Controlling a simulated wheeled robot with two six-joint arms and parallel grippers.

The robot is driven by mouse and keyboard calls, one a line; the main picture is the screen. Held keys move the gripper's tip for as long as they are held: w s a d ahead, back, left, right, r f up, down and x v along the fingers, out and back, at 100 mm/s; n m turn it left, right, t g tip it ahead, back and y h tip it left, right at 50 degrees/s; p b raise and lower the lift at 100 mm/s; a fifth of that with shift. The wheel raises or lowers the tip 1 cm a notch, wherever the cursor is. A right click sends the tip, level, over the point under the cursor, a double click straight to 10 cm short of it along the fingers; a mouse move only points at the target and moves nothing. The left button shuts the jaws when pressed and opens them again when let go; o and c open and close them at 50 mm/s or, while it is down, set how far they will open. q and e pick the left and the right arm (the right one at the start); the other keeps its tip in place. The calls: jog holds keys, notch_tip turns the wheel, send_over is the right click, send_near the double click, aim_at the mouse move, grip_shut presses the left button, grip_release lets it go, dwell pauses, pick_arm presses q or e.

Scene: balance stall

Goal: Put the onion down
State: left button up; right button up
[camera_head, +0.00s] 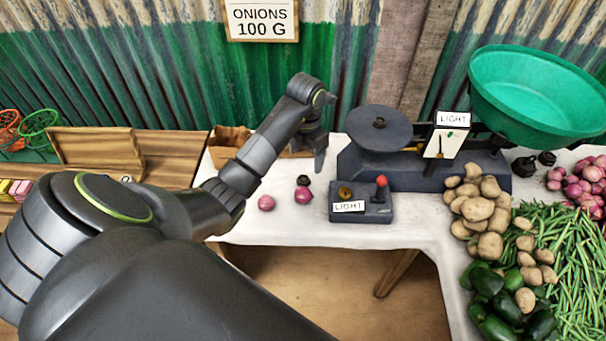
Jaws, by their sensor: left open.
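Two small pink-red onions lie on the white cloth, one on the left (266,202) and one on the right (303,196). A small dark round thing (303,180) sits just behind the right onion. My left gripper (319,163) is open, with its fingers pointing down behind and slightly right of the right onion. I see no onion between its fingers, but the view of the fingers is small and partly blocked. My right gripper is not in view.
A dark balance scale (360,165) with a green pan (535,92) stands right of my left gripper. In front is a small box with a red knob (381,182). Potatoes (478,209), peppers and beans fill the right. A brown container (228,140) stands behind my arm.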

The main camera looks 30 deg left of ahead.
pick_arm(q)
jog(key=b, duration=0.9)
send_over(304, 189)
notch_tip(304, 189, down, 10)
jog(key=shift+d+f, duration=0.1)
jog(key=shift+d, duration=0.05)
jog(key=f, duration=0.2)
jog(key=f+p, duration=0.1)
jog(key=f, duration=0.1)
jog(key=shift+s+a+f, duration=0.1)
jog(key=shift+a+f, duration=0.05)
jog(key=shift+a, duration=0.05)
jog(key=shift+f, duration=0.55)
jog(key=shift+r, duration=0.1)
jog(key=c, duration=1.2)
jog(key=shift+r, duration=0.5)
notch_tip(304, 189, up, 3)
jog(key=shift+r, duration=0.1)
notch_tip(304, 189, up, 5)
jog(key=p, duration=0.2)
jog(key=shift+p, duration=0.3)
jog(key=shift+r+p, duration=0.4)
jog(key=shift+p, duration=0.05)
